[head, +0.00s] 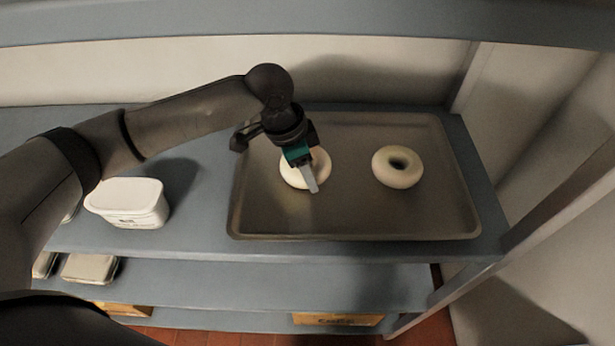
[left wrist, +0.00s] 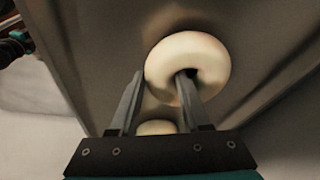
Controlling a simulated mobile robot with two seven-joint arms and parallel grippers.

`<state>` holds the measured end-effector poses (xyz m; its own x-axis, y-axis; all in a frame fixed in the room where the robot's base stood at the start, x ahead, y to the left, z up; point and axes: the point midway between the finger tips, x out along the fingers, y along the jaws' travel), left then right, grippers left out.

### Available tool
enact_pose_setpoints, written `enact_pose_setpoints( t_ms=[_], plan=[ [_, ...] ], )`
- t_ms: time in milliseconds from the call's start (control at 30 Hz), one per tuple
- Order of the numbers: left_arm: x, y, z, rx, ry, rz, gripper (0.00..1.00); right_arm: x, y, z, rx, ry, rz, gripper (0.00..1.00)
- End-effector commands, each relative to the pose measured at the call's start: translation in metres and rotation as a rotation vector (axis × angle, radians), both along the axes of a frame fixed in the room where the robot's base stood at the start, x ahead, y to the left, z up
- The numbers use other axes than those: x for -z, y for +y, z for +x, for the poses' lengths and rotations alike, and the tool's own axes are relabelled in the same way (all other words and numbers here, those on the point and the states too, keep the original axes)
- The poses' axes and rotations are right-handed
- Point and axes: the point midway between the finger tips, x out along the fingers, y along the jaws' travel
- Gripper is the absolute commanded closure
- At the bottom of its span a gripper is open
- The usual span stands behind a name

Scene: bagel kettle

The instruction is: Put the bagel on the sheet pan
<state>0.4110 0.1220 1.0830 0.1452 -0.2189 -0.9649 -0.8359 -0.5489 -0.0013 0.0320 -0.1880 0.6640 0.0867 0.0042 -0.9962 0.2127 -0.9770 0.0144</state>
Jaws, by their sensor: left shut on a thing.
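A pale bagel (head: 293,176) is at my left gripper (head: 311,179), over the left half of the grey metal sheet pan (head: 345,222). In the left wrist view the gripper (left wrist: 160,78) has one finger in the hole of the bagel (left wrist: 188,52) and the other beside its outer edge. The gripper is shut on the ring. Whether the bagel rests on the pan or hangs slightly above it, I cannot tell. A second bagel (head: 398,177) lies flat on the right half of the pan. My right gripper does not show.
The pan sits on a blue-grey shelf (head: 200,225). A white lidded tub (head: 128,203) stands to the left of the pan. Another shelf is above, and an upright post (head: 545,205) stands at the right. The pan's middle and front are clear.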

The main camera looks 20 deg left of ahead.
Motion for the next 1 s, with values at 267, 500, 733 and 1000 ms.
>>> enact_pose_setpoints(
  t_ms=[267,500,733,1000],
  plan=[
    [-0.001,0.000,0.000,0.000,-0.001,0.000,1.00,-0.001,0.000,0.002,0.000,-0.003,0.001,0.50],
    [0.001,0.000,0.000,0.000,0.000,0.000,0.36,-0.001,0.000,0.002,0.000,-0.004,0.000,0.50],
    [0.001,0.000,0.000,0.000,0.000,0.000,0.22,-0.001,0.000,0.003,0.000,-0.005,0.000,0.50],
    [-0.009,0.002,-0.001,0.000,-0.002,-0.001,0.22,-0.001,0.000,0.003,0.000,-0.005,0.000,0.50]
  ],
)
